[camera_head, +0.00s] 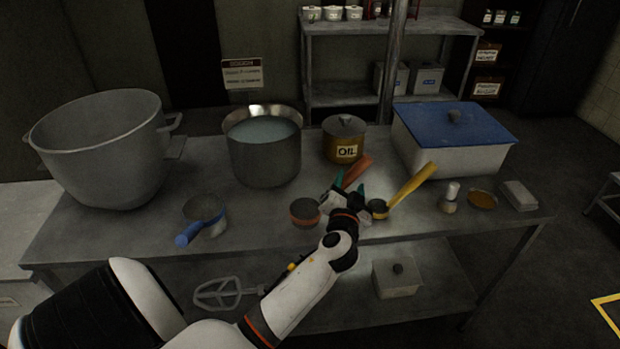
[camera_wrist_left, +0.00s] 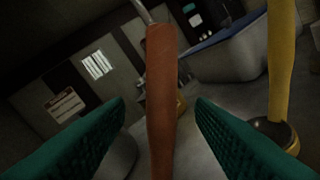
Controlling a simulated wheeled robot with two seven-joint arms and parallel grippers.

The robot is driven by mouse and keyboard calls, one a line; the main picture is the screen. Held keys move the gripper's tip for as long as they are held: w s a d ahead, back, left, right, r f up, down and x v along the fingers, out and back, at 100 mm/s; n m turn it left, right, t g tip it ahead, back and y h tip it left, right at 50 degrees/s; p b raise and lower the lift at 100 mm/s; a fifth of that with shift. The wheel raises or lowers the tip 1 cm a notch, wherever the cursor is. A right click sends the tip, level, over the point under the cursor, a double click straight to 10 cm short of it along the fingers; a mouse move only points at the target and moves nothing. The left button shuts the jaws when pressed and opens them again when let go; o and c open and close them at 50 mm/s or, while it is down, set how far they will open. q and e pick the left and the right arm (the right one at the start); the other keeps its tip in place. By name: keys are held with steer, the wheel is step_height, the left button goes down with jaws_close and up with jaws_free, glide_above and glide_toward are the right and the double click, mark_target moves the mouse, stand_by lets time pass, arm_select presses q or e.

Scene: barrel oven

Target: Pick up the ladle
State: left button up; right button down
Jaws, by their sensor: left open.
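Three cup-shaped ladles with coloured handles are on the metal table. The orange ladle has its cup (camera_head: 305,212) left of my gripper, and its orange handle (camera_head: 357,170) slants up to the right. My left gripper (camera_head: 350,184) is open at this handle. In the left wrist view the orange handle (camera_wrist_left: 161,100) stands between my two green fingers (camera_wrist_left: 160,110), with gaps on both sides. A yellow ladle (camera_head: 412,187) is just right of the gripper; its handle (camera_wrist_left: 282,60) also shows in the left wrist view. A blue-handled ladle (camera_head: 205,215) lies at the left. My right gripper is not visible.
A large pot (camera_head: 100,150), a pot of pale liquid (camera_head: 264,155), an oil pot (camera_head: 344,140) and a blue-lidded box (camera_head: 455,135) stand along the back of the table (camera_head: 265,225). A shaker (camera_head: 449,198) and small dish (camera_head: 482,199) are at right.

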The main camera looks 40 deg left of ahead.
mark_target(351, 179)
arm_select(q)
steer(key=x, duration=0.4)
steer(key=shift+f+p, duration=0.2)
steer(key=shift+p, duration=0.15)
steer(key=shift+s, duration=0.1)
jaws_close()
steer(key=shift+r, duration=0.15)
